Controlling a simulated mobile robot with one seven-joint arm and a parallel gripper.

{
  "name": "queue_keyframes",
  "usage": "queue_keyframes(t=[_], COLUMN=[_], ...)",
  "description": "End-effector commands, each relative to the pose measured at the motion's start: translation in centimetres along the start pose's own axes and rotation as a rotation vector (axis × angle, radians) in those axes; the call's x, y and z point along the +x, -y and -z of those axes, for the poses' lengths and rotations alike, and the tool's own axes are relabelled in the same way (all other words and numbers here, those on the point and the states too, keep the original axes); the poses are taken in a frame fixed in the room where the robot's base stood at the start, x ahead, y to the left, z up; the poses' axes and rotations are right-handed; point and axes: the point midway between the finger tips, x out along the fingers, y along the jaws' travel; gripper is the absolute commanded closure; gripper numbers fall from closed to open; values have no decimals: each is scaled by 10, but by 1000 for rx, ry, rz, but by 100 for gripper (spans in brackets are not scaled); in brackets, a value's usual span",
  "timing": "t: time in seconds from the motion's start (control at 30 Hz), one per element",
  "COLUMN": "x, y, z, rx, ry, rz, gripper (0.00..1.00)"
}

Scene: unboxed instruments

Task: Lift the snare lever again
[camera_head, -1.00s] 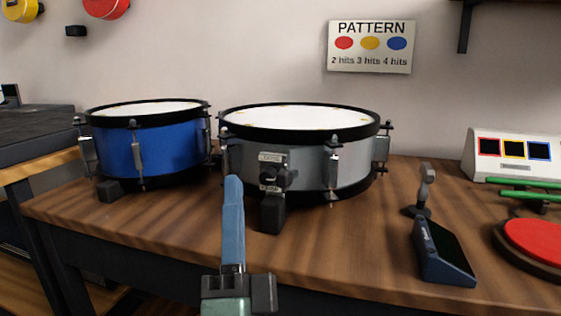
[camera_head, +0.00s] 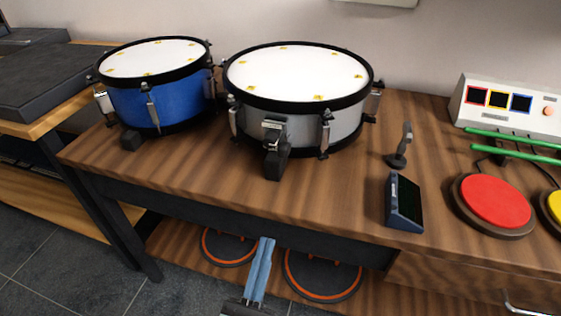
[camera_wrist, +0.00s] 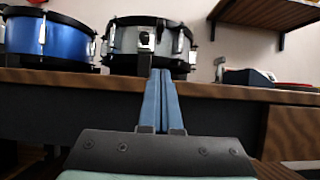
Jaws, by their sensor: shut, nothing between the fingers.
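The grey snare drum (camera_head: 346,127) stands on the wooden table, its white head facing up. Its lever mechanism (camera_head: 274,147) is on the front of the shell, with a dark block at its lower end. The lever's exact position is too small to tell. The drum (camera_wrist: 122,38) and the mechanism (camera_wrist: 147,40) also show in the wrist view, up beyond the fingertips. My gripper (camera_head: 266,241) is shut and empty, with its blue fingers together. It is in front of the table, below and apart from the lever. It also shows in the wrist view (camera_wrist: 160,72).
A blue drum (camera_head: 165,103) stands left of the snare. A small stand (camera_head: 400,148), dark tablet (camera_head: 403,203), red pad (camera_head: 495,202), green sticks (camera_head: 515,145) and white panel (camera_head: 505,105) are at right. Orange-ringed discs (camera_head: 322,276) lie on the shelf below. The table's front edge lies between my gripper and the drum.

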Motion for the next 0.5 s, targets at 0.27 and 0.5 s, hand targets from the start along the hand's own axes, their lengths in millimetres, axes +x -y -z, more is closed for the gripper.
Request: queue_keyframes(t=[0.27, 0.5], x=[0, 18], y=[0, 0], z=[0, 0], rx=[1, 1], ry=[0, 4], rz=[0, 2], gripper=[100, 100])
